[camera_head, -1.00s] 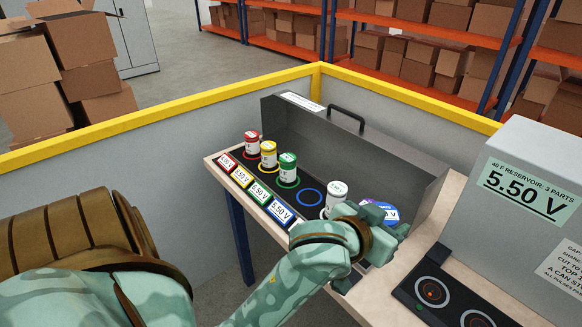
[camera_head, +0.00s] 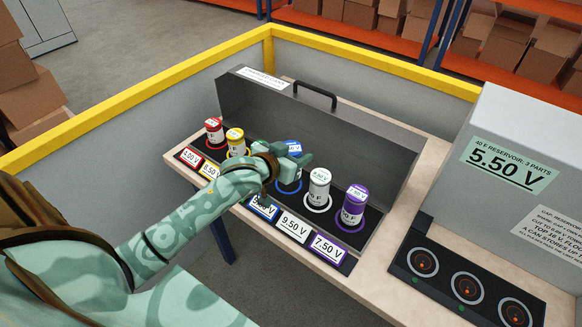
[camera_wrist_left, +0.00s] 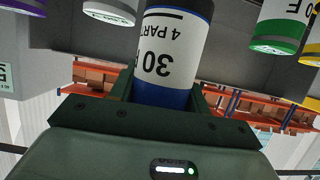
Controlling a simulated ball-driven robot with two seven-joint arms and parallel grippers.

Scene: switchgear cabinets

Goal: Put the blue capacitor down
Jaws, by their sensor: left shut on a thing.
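My left gripper (camera_head: 288,165) is shut on the blue capacitor (camera_head: 294,147), a white-labelled cylinder with blue ends. It is above or at the blue ring (camera_head: 290,187) in the tray's row, between the green and white places. The gripper hides most of the capacitor in the head view, so I cannot tell if its base touches the tray. In the left wrist view the capacitor (camera_wrist_left: 165,50) stands between the fingers, its 30 F label upside down in the picture. The blue voltage label (camera_head: 262,208) is partly hidden by my arm. My right gripper is not in view.
White (camera_head: 319,187) and purple (camera_head: 353,205) capacitors stand to the right, red (camera_head: 215,131) and yellow (camera_head: 236,142) to the left. The green one (camera_wrist_left: 280,27) shows in the wrist view. The grey tray wall (camera_head: 330,125) rises behind. A grey reservoir box (camera_head: 515,170) is at right.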

